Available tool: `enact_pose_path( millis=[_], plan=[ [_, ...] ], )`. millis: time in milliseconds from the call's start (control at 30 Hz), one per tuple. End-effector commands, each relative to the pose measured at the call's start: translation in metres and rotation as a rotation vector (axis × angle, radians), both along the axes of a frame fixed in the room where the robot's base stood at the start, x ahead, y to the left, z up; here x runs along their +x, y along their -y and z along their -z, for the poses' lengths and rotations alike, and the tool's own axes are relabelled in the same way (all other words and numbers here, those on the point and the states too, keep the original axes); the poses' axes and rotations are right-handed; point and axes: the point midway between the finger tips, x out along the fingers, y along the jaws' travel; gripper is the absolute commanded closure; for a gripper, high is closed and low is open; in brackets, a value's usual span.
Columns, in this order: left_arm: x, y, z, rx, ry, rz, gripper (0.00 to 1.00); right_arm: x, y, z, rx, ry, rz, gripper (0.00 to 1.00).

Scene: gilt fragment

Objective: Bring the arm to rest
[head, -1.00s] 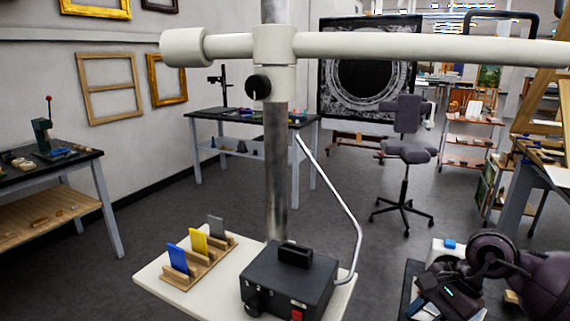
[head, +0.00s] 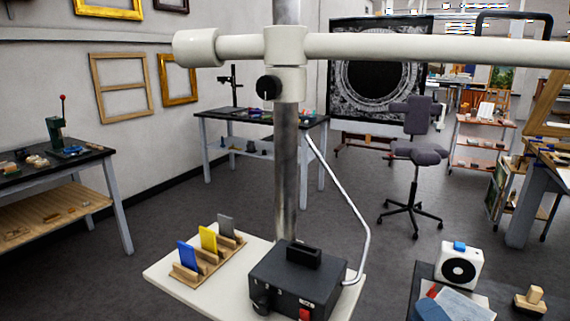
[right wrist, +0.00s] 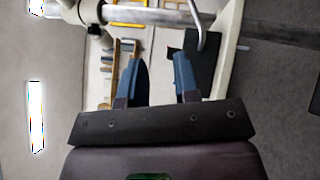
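My right gripper (right wrist: 160,80) shows in the right wrist view, with two blue fingers standing apart and nothing between them. It is open and empty. Past the fingers, that view shows a pale post and crossbar, a dark box and the grey floor, turned sideways. In the head view I cannot make out my right arm now. My left arm and left gripper are in neither view.
A white stand base carries a black box (head: 297,280) and a wooden rack (head: 205,262) with blue, yellow and grey cards. Its metal post (head: 286,170) holds a thick crossbar (head: 430,48). At lower right, a dark worktop holds a white device (head: 459,265) and a wooden stamp (head: 530,299).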

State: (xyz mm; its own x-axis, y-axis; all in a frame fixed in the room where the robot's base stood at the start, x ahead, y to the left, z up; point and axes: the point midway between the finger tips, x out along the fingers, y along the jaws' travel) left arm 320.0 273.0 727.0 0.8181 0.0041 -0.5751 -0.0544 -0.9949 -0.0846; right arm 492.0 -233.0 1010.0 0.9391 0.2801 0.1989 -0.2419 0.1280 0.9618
Motion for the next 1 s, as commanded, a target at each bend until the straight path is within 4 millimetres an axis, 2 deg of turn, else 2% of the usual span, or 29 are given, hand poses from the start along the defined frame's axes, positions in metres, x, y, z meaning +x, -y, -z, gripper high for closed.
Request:
enact_pose_path(
  millis=[100,267,400,500,700,1000],
  plan=[
    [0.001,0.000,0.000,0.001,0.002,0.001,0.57,-0.014,0.027,0.030,0.245,-0.193,0.165,0.71],
    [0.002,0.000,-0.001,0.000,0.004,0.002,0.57,-0.046,0.056,0.079,0.559,-0.454,0.396,0.71],
    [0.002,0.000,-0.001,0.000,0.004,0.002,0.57,-0.089,0.069,0.123,0.814,-0.678,0.607,0.71],
    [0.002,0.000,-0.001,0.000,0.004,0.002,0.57,-0.124,0.072,0.150,0.974,-0.827,0.755,0.71],
    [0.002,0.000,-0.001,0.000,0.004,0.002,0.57,-0.178,0.066,0.179,1.170,-1.030,0.965,0.71],
    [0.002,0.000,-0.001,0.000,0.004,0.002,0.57,-0.232,0.053,0.196,1.326,-1.215,1.167,0.71]
  ],
)
